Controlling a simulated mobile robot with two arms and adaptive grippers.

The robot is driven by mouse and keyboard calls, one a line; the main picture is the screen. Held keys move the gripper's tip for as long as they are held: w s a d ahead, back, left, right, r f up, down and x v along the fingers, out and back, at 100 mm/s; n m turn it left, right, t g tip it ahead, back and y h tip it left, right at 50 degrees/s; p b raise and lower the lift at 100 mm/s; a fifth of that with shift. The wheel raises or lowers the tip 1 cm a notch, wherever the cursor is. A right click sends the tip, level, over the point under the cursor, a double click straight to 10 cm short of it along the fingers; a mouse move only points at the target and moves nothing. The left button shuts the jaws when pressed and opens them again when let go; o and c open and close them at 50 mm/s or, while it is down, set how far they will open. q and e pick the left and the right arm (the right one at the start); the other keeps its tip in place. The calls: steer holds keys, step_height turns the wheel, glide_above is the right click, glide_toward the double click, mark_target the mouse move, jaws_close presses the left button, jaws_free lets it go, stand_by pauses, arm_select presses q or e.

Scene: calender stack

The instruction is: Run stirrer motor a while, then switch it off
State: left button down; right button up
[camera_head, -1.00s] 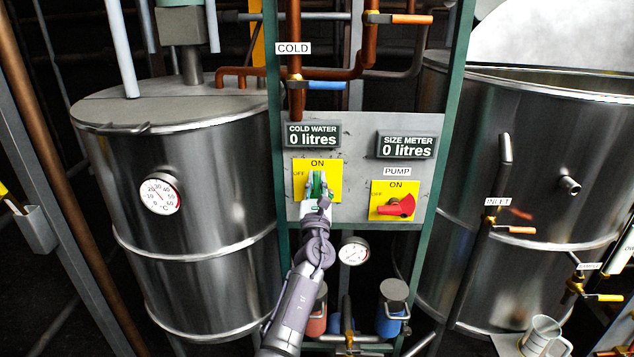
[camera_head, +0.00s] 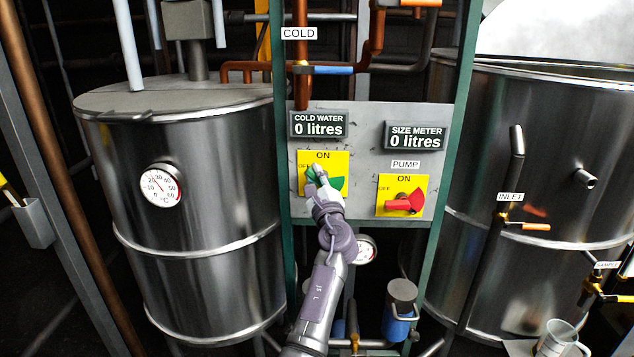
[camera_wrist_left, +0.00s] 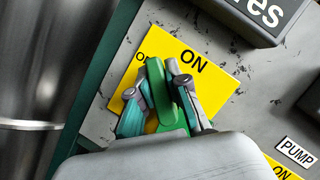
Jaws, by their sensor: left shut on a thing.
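The green switch knob (camera_head: 337,181) is on a yellow ON/OFF plate (camera_head: 322,156) under the cold water display. My left gripper (camera_head: 318,178) covers much of it from the front. In the left wrist view, the knob's green handle (camera_wrist_left: 157,85) stands between the two teal-padded fingers (camera_wrist_left: 160,105), which are shut on it. Its tip points between the OFF and ON words. A grey box on a shaft (camera_head: 187,20) stands on the left tank's lid; whether it is the stirrer motor I cannot tell. My right gripper is not in view.
A red pump switch (camera_head: 404,202) sits right of the green one on the same grey panel (camera_head: 366,150). Steel tanks stand left (camera_head: 200,225) and right (camera_head: 560,150). An inlet pipe (camera_head: 512,165) and a metal mug (camera_head: 560,337) are at right.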

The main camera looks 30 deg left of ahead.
arm_select(q)
steer(key=n+g+b, duration=0.1)
steer(key=n, duration=0.1)
steer(key=f+n+g+b, duration=0.1)
steer(key=n, duration=0.2)
steer(key=shift+s+a, duration=0.15)
steer(key=shift+a, duration=0.05)
steer(key=shift+a+f+n+g+h+b, duration=0.15)
steer(key=shift+n+g, duration=0.1)
steer(key=shift+n, duration=0.45)
steer(key=shift+d+f+n+g+h+b, duration=0.1)
steer(key=shift+f+n+g+h+b, duration=0.1)
steer(key=shift+n, duration=0.5)
steer(key=shift+a+f+n+g+h+b, duration=0.15)
steer(key=shift+n+g, duration=0.1)
steer(key=shift+n, duration=0.45)
steer(key=shift+d, duration=0.1)
steer(key=c, duration=1.1)
jaws_free()
steer(key=v, duration=0.7)
steer(key=shift+s+d, duration=0.2)
